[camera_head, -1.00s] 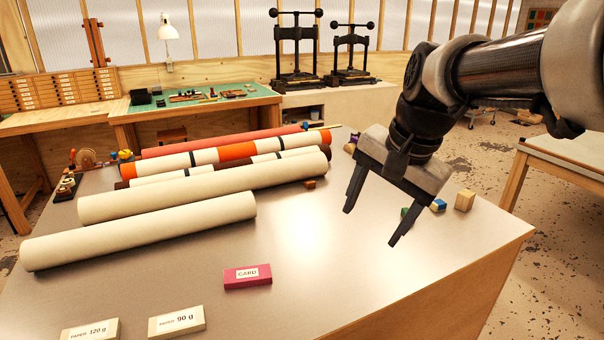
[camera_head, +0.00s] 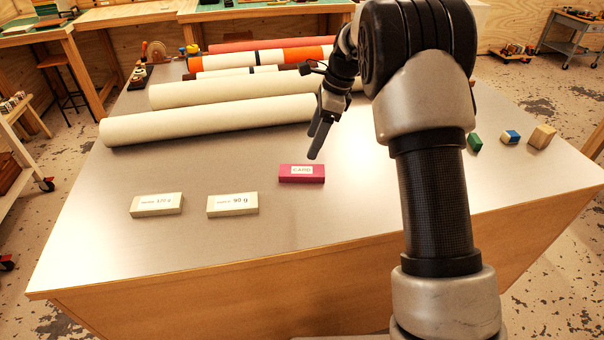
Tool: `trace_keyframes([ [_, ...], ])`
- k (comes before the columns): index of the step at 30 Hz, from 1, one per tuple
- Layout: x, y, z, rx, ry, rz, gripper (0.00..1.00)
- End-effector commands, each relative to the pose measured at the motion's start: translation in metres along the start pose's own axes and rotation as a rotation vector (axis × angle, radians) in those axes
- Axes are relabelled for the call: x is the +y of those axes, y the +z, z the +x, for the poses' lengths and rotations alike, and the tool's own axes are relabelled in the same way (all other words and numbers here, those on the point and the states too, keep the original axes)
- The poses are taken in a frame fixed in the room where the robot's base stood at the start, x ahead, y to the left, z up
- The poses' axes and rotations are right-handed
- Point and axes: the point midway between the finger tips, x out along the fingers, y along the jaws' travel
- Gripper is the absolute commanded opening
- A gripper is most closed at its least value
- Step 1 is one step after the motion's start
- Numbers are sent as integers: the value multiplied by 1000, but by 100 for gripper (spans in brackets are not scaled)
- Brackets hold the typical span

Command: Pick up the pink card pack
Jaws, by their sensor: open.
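The pink card pack (camera_head: 301,174) lies flat on the table, with a white label reading CARD on its top. My gripper (camera_head: 315,143) is above and just behind the pack in the picture, fingers pointing down. It is open and holds nothing. The fingers appear apart from the pack. They overlap one another from this angle, and the gripper's body is partly hidden behind my arm.
Two pale paper packs (camera_head: 232,204) (camera_head: 156,204) lie left of the pink pack. Several long rolls, the nearest cream (camera_head: 205,121), lie behind. Small blocks, including a wooden cube (camera_head: 542,136), sit at the right. The table's front strip (camera_head: 180,248) is clear.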

Motion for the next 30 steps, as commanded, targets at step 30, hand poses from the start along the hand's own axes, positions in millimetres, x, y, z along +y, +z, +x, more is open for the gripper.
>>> trace_keyframes([
  [30, -7, -6, 107, 1, 0, -2, 66],
])
